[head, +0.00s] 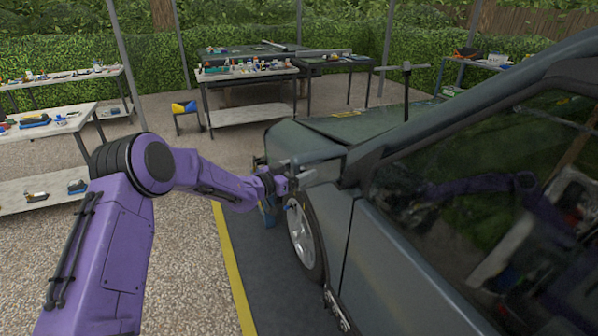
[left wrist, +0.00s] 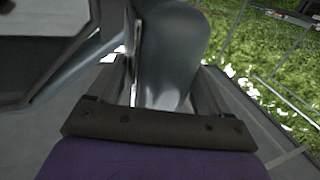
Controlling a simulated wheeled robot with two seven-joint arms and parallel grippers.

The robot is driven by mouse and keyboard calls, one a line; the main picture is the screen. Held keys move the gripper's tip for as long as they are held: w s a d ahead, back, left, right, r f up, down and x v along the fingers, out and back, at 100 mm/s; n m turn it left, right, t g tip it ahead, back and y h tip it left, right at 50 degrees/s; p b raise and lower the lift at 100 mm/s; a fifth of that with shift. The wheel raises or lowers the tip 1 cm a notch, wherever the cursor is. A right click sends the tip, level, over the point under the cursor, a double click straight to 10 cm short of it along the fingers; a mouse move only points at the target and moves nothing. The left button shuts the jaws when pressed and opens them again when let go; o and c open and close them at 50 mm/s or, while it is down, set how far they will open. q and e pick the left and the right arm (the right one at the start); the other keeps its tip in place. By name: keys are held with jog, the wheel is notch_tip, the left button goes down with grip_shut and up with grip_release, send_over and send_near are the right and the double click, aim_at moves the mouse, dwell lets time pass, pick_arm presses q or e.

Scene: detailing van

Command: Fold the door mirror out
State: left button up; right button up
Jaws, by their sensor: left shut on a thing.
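The door mirror (left wrist: 178,50) is a smooth grey housing in the left wrist view, standing close beside the dark door window. In the head view it shows small and grey (head: 319,173) by the vehicle's front side, partly covered by my gripper. My left gripper (head: 287,181) is at the end of the purple arm. In the left wrist view its two fingers (left wrist: 168,98) lie on either side of the housing, shut on it. How far the mirror is turned is hard to tell. My right gripper is in neither view.
The dark grey vehicle (head: 395,255) fills the right side, with its front wheel (head: 302,235) below the gripper. A yellow floor line (head: 233,268) runs beside it. Cluttered tables (head: 245,73) and shelves (head: 50,122) stand behind and left. The gravel between is mostly clear.

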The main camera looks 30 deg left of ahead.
pick_arm(q)
jog(key=shift+w+a+r, duration=0.1)
jog(key=shift+w+r, duration=0.1)
jog(key=shift+r, duration=0.3)
jog(key=o, duration=1.1)
jog(key=shift+o, duration=0.5)
jog(key=shift+w+f, duration=0.1)
jog(key=shift+w, duration=0.05)
jog(key=shift+w+f, duration=0.2)
jog(key=shift+f, duration=0.15)
jog(key=b+v, duration=0.2)
jog(key=v, duration=0.8)
jog(key=shift+s, duration=0.25)
